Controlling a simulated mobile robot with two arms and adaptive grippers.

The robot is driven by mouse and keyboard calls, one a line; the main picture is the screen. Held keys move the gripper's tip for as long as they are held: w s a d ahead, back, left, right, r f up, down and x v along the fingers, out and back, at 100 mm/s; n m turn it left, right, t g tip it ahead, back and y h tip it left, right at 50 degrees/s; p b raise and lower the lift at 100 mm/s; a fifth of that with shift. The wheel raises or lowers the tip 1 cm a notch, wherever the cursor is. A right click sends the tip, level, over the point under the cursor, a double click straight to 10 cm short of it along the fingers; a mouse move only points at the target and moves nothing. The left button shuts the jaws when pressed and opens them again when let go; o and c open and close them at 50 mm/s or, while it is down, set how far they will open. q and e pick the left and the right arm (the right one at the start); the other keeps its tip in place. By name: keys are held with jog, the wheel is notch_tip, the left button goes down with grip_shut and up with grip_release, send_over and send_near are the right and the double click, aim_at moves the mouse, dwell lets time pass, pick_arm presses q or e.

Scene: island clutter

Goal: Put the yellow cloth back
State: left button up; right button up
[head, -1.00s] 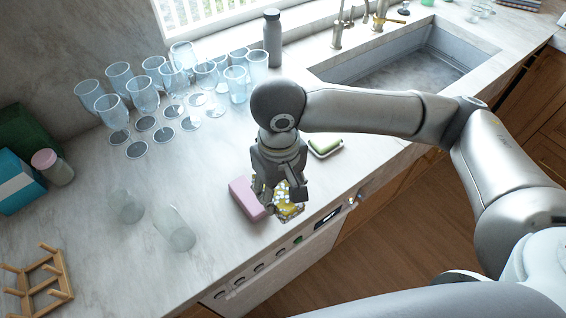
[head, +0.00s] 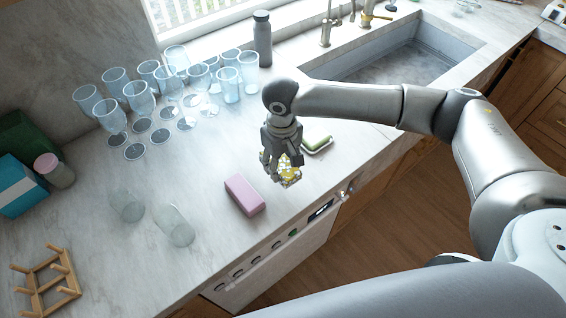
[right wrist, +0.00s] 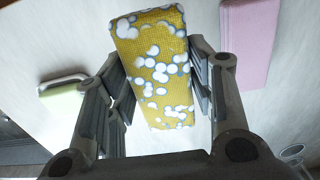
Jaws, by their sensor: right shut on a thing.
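The yellow cloth (head: 290,175), patterned with white and grey dots, is between the fingers of my right gripper (head: 280,164). The right wrist view shows the cloth (right wrist: 155,65) as a folded, block-like piece, with the fingers of the right gripper (right wrist: 160,82) shut on its two sides. In the head view the gripper is over the counter near its front edge, partly hiding the cloth. I cannot tell from the views whether the cloth touches the counter. My left gripper is not in view.
A pink block (head: 244,195) lies left of the cloth; a dish with a green sponge (head: 317,142) lies behind it to the right. Several glasses (head: 170,85), a grey bottle (head: 262,38) and the sink (head: 400,65) are farther back. A wooden rack (head: 45,285) stands left.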

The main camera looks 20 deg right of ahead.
aim_at(283, 168)
jog(key=shift+w+d+f, duration=0.25)
jog(key=shift+w+f, duration=0.5)
jog(key=shift+f, duration=0.1)
jog(key=p, duration=0.1)
jog(key=f+p, duration=0.2)
jog(key=shift+w+d+f, duration=0.25)
jog(key=shift+w, duration=0.05)
jog(key=shift+f, duration=0.6)
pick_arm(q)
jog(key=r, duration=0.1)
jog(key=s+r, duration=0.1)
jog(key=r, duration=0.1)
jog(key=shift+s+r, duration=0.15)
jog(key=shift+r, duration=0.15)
pick_arm(e)
jog(key=shift+f, duration=0.1)
jog(key=o, duration=0.9)
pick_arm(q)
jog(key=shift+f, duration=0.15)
